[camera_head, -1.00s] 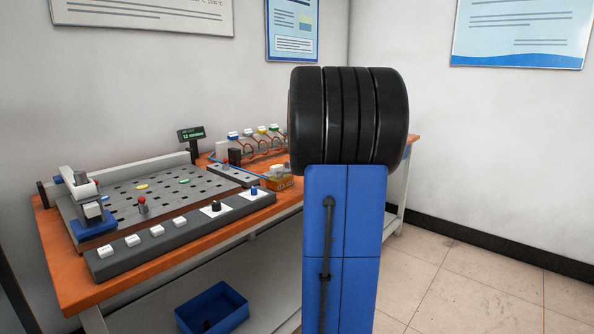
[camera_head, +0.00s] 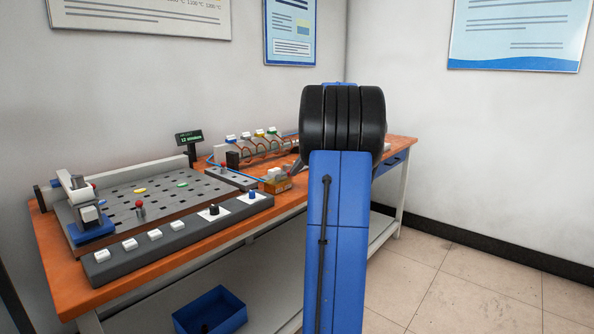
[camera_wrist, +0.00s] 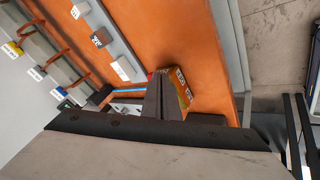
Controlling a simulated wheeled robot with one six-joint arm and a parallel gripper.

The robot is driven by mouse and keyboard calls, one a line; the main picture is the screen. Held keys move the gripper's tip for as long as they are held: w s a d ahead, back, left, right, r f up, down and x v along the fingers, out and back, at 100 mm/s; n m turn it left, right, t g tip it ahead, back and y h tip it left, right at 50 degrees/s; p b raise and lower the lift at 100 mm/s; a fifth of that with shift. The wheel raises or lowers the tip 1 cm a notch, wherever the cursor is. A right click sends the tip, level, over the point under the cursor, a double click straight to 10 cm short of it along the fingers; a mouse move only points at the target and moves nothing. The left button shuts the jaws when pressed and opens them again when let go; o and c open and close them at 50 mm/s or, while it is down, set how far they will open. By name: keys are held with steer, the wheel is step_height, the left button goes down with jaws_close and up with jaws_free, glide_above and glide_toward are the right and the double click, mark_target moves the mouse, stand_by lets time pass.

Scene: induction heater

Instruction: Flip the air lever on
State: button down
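A small red-knobbed lever (camera_head: 222,170) stands on the low grey panel at the middle of the bench. A second red-knobbed lever (camera_head: 140,208) stands on the perforated plate to its left. I cannot tell which one is the air lever. My gripper (camera_wrist: 160,82) shows in the wrist view with its dark fingers close together, apparently shut with nothing between them. An orange labelled box (camera_wrist: 181,84) is just beyond the fingertips; a bit of red shows beside them. In the head view my arm hides most of the gripper, near the orange box (camera_head: 278,186).
The orange bench (camera_head: 65,282) carries a front switch strip (camera_head: 180,240), the perforated plate, a small display (camera_head: 189,137) and a row of coils (camera_head: 260,142) with coloured caps. A blue bin (camera_head: 211,312) sits below. Floor at the right is clear.

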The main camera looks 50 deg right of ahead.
steer(key=shift+w+d, duration=0.2)
steer(key=shift+w, duration=0.1)
stand_by(0.5)
